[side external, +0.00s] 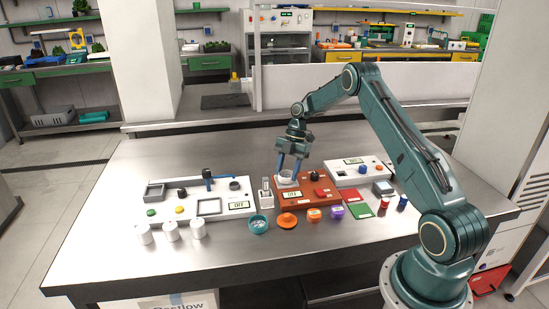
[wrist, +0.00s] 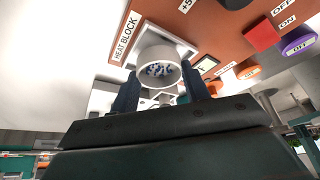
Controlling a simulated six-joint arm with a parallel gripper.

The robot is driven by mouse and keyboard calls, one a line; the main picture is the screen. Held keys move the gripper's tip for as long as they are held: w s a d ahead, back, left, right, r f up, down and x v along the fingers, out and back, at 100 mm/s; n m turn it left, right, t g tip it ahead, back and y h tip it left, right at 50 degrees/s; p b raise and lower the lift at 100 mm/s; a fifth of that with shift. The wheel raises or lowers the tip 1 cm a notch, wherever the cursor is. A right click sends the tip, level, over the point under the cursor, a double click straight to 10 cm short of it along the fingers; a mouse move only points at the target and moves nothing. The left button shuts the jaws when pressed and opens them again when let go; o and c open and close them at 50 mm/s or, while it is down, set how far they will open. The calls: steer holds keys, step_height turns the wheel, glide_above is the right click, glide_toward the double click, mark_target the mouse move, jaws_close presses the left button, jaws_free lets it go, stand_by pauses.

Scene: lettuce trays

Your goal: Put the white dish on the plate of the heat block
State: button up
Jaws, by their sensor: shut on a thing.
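The white dish (side external: 287,181) is round and holds small blue and white bits, seen in the wrist view (wrist: 158,52). My gripper (side external: 287,171) points down with its two blue fingers on either side of the dish, shut on it. The heat block (side external: 313,196) is an orange-brown unit with a dark knob, a red button and a small display. Its square pale plate (wrist: 184,47) lies directly beneath the dish. I cannot tell whether the dish touches the plate or is slightly above it.
A white panel unit (side external: 213,208) stands left, another (side external: 352,172) behind right. Three white jars (side external: 171,231), a teal bowl (side external: 259,224), an orange lid (side external: 287,220), and orange (side external: 314,215) and purple (side external: 336,212) items stand in front. The table's front left is clear.

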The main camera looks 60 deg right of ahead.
steer(key=shift+f, duration=0.45)
stand_by(0.3)
steer(key=o, duration=1)
steer(key=shift+r, duration=0.15)
steer(key=shift+r, duration=3.65)
steer(key=shift+r, duration=0.1)
step_height(320, 180, up, 5)
steer(key=shift+r, duration=0.1)
